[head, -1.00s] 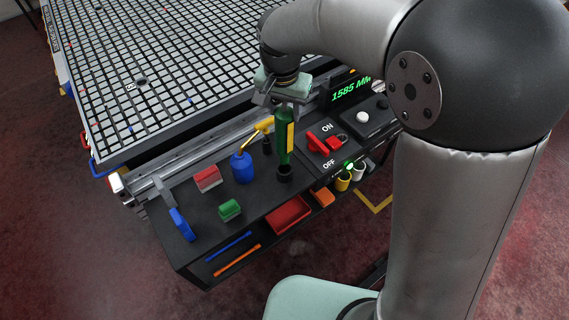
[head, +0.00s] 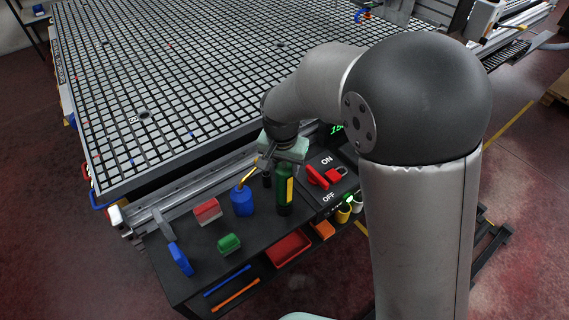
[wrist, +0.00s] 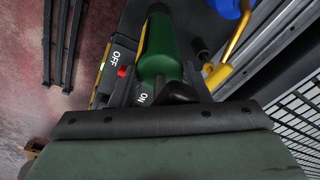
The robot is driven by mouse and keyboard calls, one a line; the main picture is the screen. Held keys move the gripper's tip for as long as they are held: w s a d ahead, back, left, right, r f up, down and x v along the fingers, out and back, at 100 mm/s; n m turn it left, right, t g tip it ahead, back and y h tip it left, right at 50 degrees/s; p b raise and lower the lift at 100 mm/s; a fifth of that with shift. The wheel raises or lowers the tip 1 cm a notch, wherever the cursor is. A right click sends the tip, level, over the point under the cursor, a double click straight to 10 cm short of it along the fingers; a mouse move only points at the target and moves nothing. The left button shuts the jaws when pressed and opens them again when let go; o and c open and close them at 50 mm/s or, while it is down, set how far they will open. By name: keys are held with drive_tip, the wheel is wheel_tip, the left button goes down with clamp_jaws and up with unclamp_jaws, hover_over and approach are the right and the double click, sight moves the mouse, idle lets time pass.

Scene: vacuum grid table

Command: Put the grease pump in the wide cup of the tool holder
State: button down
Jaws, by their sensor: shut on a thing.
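The grease pump (head: 284,186) is a green cylinder with a yellow stripe. It stands upright below my gripper (head: 282,163), which is shut on its upper end. Its lower end meets a dark cup (head: 285,210) of the tool holder on the black shelf; how deep it sits in the cup I cannot tell. In the wrist view the green body (wrist: 158,48) reaches away from my gripper (wrist: 180,92). A narrower black cup (head: 267,180) stands just left of the pump.
A blue oil can (head: 242,201) with a yellow spout stands close left of the pump. Red (head: 207,210) and green (head: 229,243) blocks lie farther left. A red switch (head: 318,176) is close on the right. The grid table (head: 200,90) lies behind.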

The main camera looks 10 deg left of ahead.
drive_tip(key=c, duration=0.8)
unclamp_jaws()
drive_tip(key=r, duration=0.4)
drive_tip(key=s+r, duration=0.1)
drive_tip(key=r, duration=0.7)
drive_tip(key=shift+s+r, duration=0.15)
drive_tip(key=shift+s, duration=0.1)
drive_tip(key=s+d+f, duration=0.1)
drive_tip(key=s+d, duration=0.2)
drive_tip(key=d, duration=0.6)
drive_tip(key=s+d, duration=0.3)
drive_tip(key=d, duration=0.6)
drive_tip(key=s+d+f+n+g, duration=0.1)
drive_tip(key=s+d+f, duration=0.3)
drive_tip(key=s+d, duration=0.4)
drive_tip(key=s, duration=0.3)
drive_tip(key=shift+s+d+f+n, duration=0.15)
drive_tip(key=shift+d+n, duration=0.15)
